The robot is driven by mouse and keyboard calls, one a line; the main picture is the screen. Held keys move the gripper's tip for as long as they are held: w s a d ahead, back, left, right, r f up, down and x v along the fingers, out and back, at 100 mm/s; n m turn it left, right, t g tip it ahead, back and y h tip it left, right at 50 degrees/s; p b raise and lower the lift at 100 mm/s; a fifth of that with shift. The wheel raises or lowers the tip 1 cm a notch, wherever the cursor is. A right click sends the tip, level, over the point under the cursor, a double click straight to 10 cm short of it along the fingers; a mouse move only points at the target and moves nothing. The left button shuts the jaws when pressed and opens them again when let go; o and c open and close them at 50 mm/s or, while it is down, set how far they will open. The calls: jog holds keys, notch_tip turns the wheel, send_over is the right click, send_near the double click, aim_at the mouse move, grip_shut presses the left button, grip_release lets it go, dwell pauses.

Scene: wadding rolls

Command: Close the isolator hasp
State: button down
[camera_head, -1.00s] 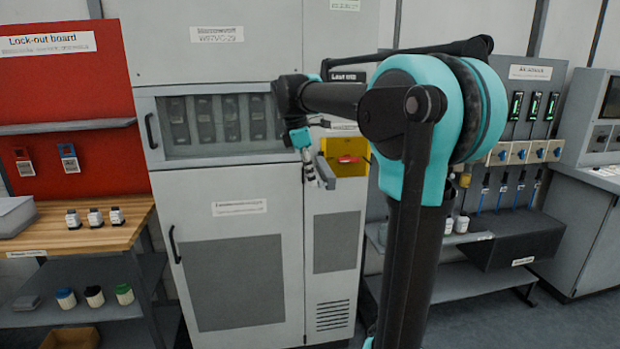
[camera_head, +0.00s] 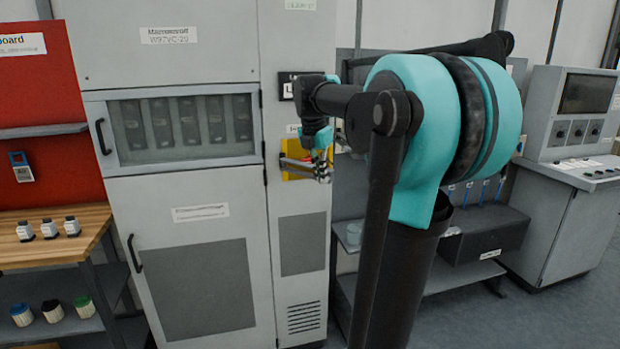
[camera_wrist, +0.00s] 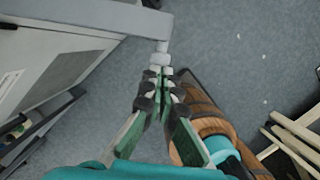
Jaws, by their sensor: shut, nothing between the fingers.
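The yellow isolator plate (camera_head: 290,174) is on the narrow right-hand panel of the grey cabinet in the head view. A grey bar with a trace of red (camera_head: 293,162) crosses its front; which part is the hasp is hard to tell. My gripper (camera_head: 325,175) is at the plate's right edge and partly hides it. In the wrist view my gripper (camera_wrist: 160,70) is shut and empty. A grey bar (camera_wrist: 120,18) with a pale end piece (camera_wrist: 161,46) lies just beyond the fingertips; whether they touch cannot be told.
The cabinet's lower door (camera_head: 200,255) and windowed door (camera_head: 185,125) are closed, with black handles. A wooden-topped bench (camera_head: 90,225) with small containers stands left. Grey floor is open at lower right.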

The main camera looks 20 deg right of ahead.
jog(key=w+d, duration=1.3)
jog(key=w, duration=0.1)
jog(key=shift+d, duration=0.25)
jog(key=shift+w, duration=0.1)
